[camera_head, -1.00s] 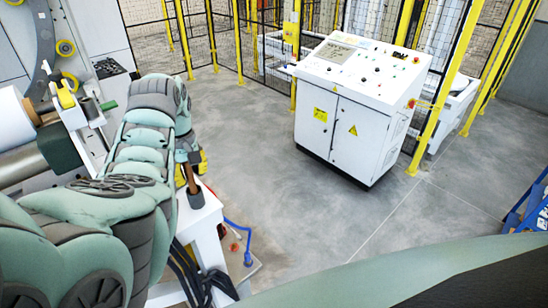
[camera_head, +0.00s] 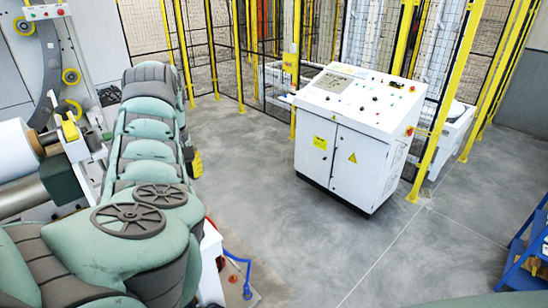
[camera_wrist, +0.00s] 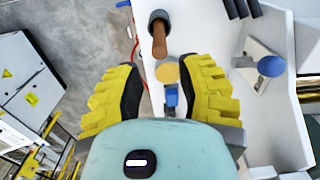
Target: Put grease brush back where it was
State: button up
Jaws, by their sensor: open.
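In the wrist view, a brown handle (camera_wrist: 159,42), which looks like the grease brush, stands in a dark grey cup (camera_wrist: 159,17) at the top of the picture. My gripper (camera_wrist: 165,88) is open, with its yellow fingers wide apart and the handle beyond their tips, not between them. A round tan disc (camera_wrist: 167,71) and a blue part (camera_wrist: 171,96) show in the gap between the fingers; I cannot tell what they belong to. In the head view, only part of my yellow gripper (camera_head: 196,163) shows, and my arm hides the brush and cup.
A white surface (camera_wrist: 215,30) lies below my gripper, with a blue round knob (camera_wrist: 271,66) on a plate to the right. A blue hose (camera_head: 240,262) hangs by the white stand. A white control cabinet (camera_head: 355,135) stands on open grey floor, with yellow-posted fencing behind.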

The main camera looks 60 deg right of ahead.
jog(key=shift+s+r, duration=0.1)
jog(key=shift+r, duration=1.75)
